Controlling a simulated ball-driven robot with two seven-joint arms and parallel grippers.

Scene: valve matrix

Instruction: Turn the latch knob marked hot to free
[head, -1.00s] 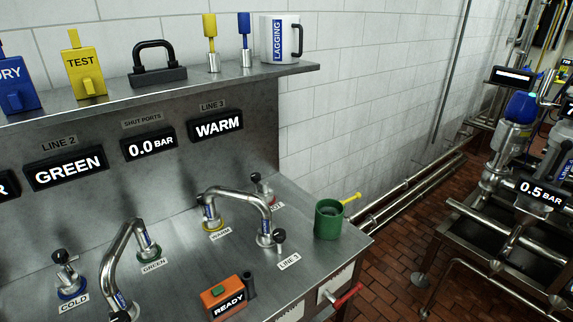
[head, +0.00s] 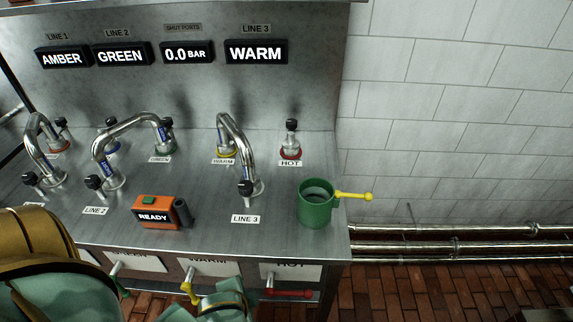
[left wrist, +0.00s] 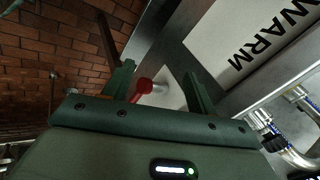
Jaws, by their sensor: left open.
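The knob marked HOT (head: 291,139) is a black-topped knob over a red ring, upright at the right of the steel bench top. A red handle (head: 290,292) sits below the HOT plate on the bench front; its round red end also shows in the left wrist view (left wrist: 143,87). My left gripper (left wrist: 158,78) is open, its two green fingers spread, with the red end seen between them; I cannot tell how far beyond the tips it is. Part of my left arm shows low in the head view, its fingertips unclear. My right gripper is out of view.
A green mug (head: 316,204) with a yellow handle stands near the bench's right edge. An orange READY box (head: 157,213) and bent steel pipes (head: 238,150) occupy the bench. A yellow handle (head: 189,291) is on the front beside my arm.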

